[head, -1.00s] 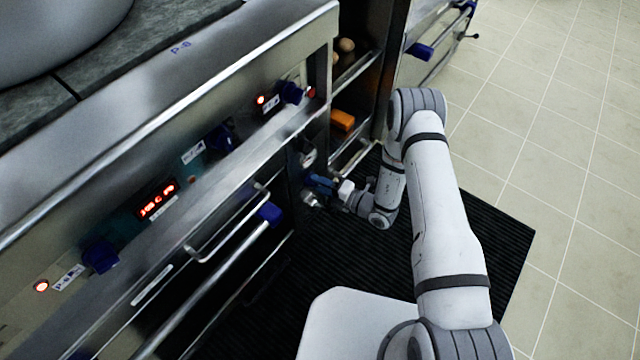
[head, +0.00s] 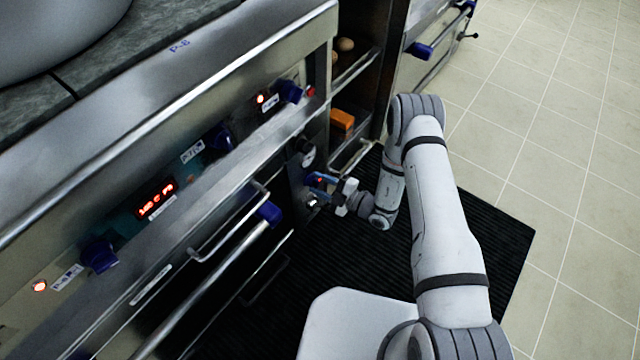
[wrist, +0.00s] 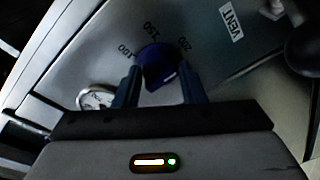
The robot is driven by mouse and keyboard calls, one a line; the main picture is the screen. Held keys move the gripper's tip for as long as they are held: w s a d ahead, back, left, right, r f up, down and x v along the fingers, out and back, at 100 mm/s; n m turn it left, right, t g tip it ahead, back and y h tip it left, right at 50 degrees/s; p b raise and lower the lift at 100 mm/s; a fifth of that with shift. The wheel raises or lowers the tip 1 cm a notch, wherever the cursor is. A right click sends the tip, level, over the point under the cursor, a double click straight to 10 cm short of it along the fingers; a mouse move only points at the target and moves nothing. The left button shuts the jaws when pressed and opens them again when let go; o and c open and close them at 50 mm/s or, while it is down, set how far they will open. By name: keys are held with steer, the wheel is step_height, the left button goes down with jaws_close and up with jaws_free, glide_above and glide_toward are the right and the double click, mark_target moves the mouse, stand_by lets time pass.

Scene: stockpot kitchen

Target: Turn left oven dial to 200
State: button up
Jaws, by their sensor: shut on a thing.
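A blue oven dial (wrist: 158,64) sits on a steel panel in the wrist view. The numbers 100, 150 and 200 are printed around it, with 150 near its top and 200 at its upper right. A pale mark shows on its lower right face. My gripper (wrist: 158,88) has one finger on each side of the dial and is shut on it. In the head view my gripper (head: 318,182) is at the low panel right of the drawers. The dial is mostly hidden there by the fingers.
A VENT label (wrist: 231,22) and a dark knob (wrist: 302,48) are right of the dial; a round gauge (wrist: 96,97) is to its left. In the head view, a drawer handle (head: 232,222) juts out nearby. Dark mat (head: 330,262) covers the floor.

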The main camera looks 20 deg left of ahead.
steer(key=shift+w, duration=0.2)
steer(key=o, duration=1)
steer(key=shift+s, duration=0.1)
steer(key=shift+p+v, duration=0.9)
steer(key=shift+v, duration=3.05)
